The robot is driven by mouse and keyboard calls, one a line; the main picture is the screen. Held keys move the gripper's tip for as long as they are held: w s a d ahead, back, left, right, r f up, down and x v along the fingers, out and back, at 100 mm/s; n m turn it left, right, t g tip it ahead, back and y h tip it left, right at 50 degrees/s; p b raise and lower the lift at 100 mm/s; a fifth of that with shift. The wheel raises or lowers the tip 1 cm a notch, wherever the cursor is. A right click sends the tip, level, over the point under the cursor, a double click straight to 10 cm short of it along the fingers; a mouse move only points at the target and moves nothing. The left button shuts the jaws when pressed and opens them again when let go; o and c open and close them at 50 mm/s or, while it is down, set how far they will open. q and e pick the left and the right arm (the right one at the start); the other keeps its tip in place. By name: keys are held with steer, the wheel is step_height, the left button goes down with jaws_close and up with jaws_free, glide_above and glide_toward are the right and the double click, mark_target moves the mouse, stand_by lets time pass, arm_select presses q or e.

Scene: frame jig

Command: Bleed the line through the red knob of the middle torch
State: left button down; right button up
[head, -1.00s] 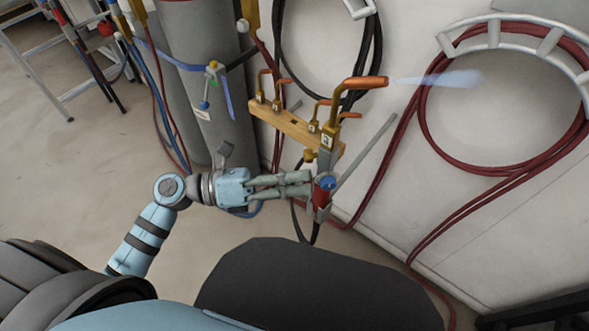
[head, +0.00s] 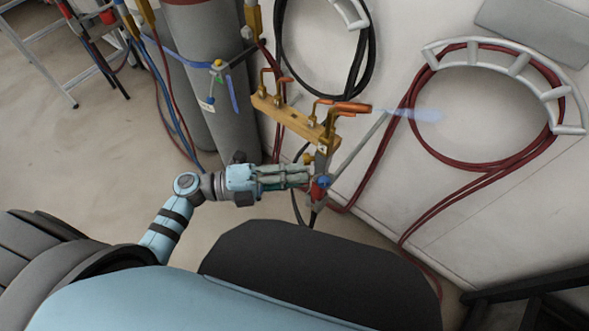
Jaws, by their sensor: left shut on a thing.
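A tan bar (head: 290,120) carries several torches with copper-coloured tips. The nearest torch (head: 350,108) points right, and a pale blue plume (head: 415,114) leaves its tip. At its lower end are a red knob (head: 317,192) and a blue knob (head: 324,181). My left gripper (head: 308,179) reaches in from the left, its fingers shut on the red knob and partly covering it. I cannot tell from this angle which torch is the middle one. My right gripper is not in view.
Grey cylinders (head: 218,90) stand behind the rack. A black hose coil (head: 285,45) and a red hose coil (head: 425,135) hang on the pale wall. A step ladder (head: 60,85) stands at the upper left.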

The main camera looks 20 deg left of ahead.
arm_select(q)
steer(key=shift+n+p, duration=0.65)
steer(key=shift+n, duration=0.35)
steer(key=c, duration=1.4)
jaws_free()
steer(key=v, duration=1.2)
